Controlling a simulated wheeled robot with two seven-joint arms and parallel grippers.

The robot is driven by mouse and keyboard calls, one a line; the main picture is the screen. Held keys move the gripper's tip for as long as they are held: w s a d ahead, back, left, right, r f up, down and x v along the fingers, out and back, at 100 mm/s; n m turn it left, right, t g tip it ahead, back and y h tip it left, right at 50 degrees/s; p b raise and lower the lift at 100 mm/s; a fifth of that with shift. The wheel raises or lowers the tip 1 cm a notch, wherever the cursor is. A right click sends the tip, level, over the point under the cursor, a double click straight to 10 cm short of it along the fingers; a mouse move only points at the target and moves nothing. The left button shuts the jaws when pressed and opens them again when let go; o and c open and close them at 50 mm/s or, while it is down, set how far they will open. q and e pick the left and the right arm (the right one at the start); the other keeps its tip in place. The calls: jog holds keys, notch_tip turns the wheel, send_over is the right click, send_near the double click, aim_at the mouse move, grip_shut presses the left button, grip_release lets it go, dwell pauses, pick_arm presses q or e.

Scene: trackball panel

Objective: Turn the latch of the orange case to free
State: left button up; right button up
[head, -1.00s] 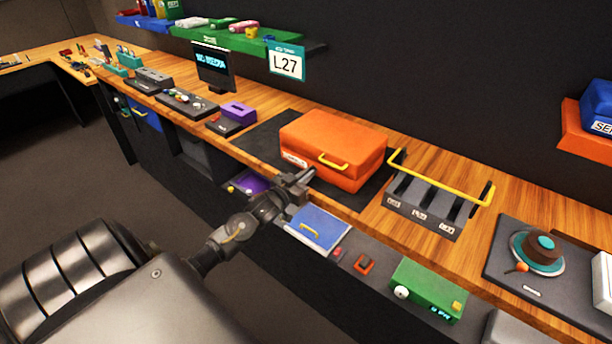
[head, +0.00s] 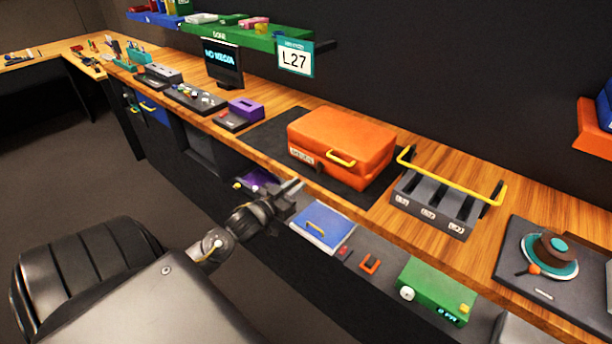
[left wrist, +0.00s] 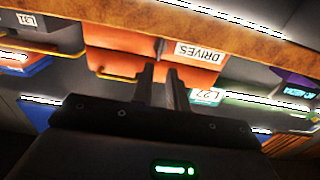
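The orange case (head: 345,142) lies shut on a dark mat on the wooden counter, its yellow handle (head: 341,160) and white label facing the front edge. It also shows in the left wrist view (left wrist: 115,60), with the label "DRIVES". A small dark part (left wrist: 160,47) beside that label may be the latch; I cannot tell how it is turned. My left gripper (head: 293,190) is in front of the counter edge, below and apart from the case. Its two fingers show in the left wrist view (left wrist: 162,88) with a gap and nothing between them. My right gripper is not in view.
A dark rack with a yellow bar (head: 450,180) stands right of the case. A purple device (head: 245,108) stands left. Below the counter edge are a blue panel (head: 322,226) and a green box (head: 436,290). The floor at left is clear.

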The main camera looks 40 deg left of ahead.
pick_arm(q)
jog(key=shift+s, duration=1.15)
